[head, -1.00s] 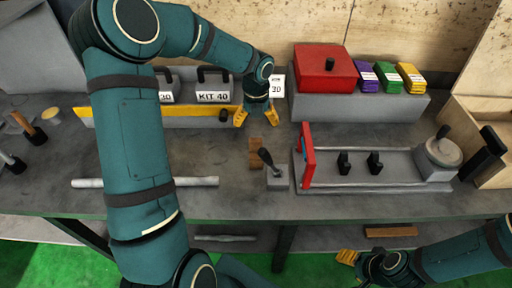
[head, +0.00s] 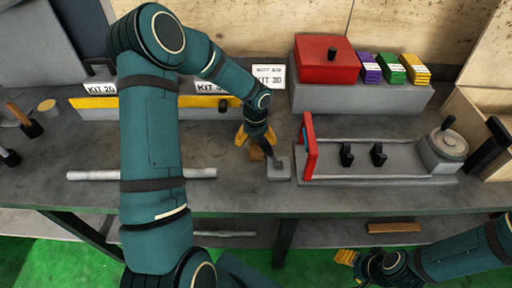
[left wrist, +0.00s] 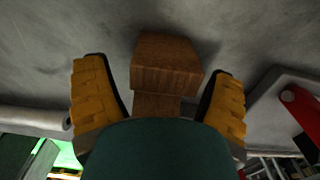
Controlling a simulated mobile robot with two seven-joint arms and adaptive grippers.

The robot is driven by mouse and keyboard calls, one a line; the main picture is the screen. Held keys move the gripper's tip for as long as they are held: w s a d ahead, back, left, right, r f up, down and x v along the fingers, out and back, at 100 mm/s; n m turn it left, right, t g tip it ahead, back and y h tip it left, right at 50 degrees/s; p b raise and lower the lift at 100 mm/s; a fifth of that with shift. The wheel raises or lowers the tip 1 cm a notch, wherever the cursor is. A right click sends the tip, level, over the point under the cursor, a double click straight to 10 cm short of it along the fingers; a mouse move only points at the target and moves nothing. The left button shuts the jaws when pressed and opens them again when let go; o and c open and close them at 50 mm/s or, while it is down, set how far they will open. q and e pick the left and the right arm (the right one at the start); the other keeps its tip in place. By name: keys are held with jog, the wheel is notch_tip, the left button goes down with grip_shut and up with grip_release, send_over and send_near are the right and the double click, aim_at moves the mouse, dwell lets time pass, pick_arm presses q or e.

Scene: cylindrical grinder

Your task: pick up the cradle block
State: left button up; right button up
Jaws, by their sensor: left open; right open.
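The cradle block, a small brown wooden block (head: 256,154), sits on the grey bench beside a small grey block with a black lever (head: 279,169). My left gripper (head: 256,138) is open just above it, with yellow fingers pointing down and partly covering it. In the left wrist view, the cradle block (left wrist: 166,65) shows between the open yellow fingers (left wrist: 158,98), with visible space on both sides. Its lower part is hidden by my gripper's body. My right gripper (head: 350,260) is open and empty, low in front of the bench.
A fixture with a red plate (head: 309,147) stands to the right of the cradle block. A pale bar (head: 90,175) lies to the left, partly behind my left arm. Kit boxes with a yellow strip (head: 95,102) and a red box (head: 325,62) stand at the back.

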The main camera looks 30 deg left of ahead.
pick_arm(q)
jog(key=shift+f, duration=0.35)
jog(key=c, duration=1.3)
